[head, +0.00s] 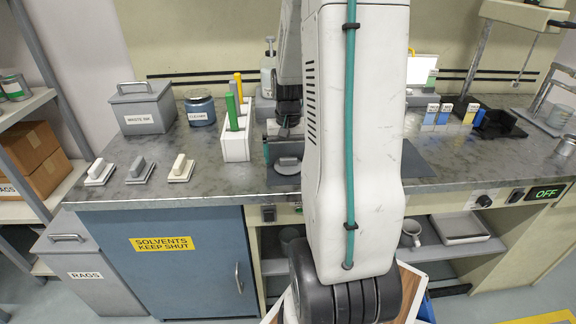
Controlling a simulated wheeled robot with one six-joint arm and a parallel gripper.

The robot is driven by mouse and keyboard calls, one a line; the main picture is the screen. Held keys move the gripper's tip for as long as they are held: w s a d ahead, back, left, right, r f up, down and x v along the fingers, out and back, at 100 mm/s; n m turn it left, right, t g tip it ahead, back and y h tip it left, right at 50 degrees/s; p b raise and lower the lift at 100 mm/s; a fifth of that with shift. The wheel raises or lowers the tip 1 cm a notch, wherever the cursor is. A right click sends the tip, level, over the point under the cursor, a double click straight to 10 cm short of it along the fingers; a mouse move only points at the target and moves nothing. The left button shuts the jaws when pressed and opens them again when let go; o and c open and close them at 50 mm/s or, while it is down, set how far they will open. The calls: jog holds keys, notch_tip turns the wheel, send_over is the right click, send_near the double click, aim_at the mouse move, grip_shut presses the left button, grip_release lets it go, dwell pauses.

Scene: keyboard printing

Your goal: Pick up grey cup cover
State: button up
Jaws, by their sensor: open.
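A dark grey low piece with a raised grip on top (287,165) lies on the bench, left of my arm; it looks like the grey cup cover, but I cannot tell for sure. A flat grey piece with an upright handle (139,171) lies further left, between two paler ones of the same form, and could also carry that name. My gripper (286,126) is open above and behind the dark grey piece, apart from it as far as I can see. The gripper is small and dark here, and my arm's large white link hides what lies to its right.
A white block holding green and yellow rods (236,143) stands left of my gripper. A grey waste bin (142,108) and a labelled blue-grey tin (200,109) stand behind the handled pieces. Blue and white cartons (431,114) stand right.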

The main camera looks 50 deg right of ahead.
jog(key=shift+f, duration=0.9)
jog(key=c, duration=1)
